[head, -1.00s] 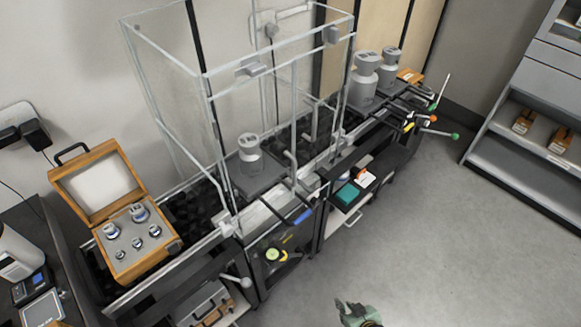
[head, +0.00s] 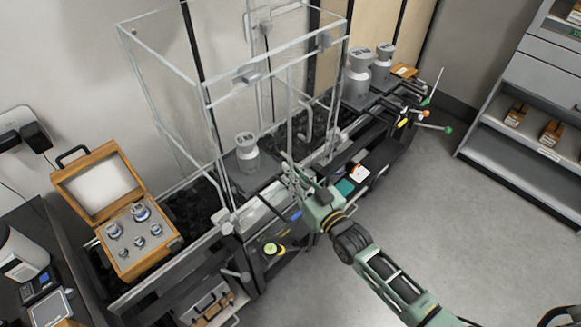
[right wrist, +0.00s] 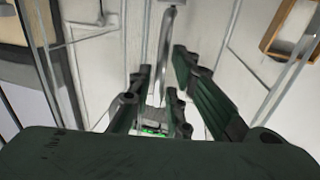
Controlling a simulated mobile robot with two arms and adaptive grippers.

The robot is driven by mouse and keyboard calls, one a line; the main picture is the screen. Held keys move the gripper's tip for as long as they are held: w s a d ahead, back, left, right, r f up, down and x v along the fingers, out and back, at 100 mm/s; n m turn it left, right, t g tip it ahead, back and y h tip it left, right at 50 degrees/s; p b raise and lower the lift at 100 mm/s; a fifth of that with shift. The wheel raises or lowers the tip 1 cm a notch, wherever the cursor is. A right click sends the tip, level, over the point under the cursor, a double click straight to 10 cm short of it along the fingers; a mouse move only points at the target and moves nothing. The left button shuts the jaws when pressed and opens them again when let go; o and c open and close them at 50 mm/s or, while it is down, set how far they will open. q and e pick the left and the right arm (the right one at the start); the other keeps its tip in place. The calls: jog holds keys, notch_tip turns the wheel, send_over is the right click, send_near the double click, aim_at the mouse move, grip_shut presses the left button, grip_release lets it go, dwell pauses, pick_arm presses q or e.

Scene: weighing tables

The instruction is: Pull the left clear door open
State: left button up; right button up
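The clear case (head: 207,100) with thin pale edges stands on the weighing table, with a steel weight (head: 247,153) inside it. Its front has clear doors with upright bar handles. My right gripper (head: 291,176) is at the front of the case, at the lower part of a bar handle. In the right wrist view, my right gripper (right wrist: 160,80) has its fingers apart, with a pale upright handle bar (right wrist: 168,45) between them. I cannot tell whether the fingers touch the bar. My left gripper is out of view.
An open wooden box of weights (head: 128,222) sits left of the case. Large steel weights (head: 357,76) stand to the right. A grey shelf unit (head: 520,135) is at the far right. The grey floor (head: 455,230) in front is clear.

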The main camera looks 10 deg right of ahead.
jog(key=shift+x, duration=1.05)
jog(key=shift+c, duration=0.2)
grip_shut()
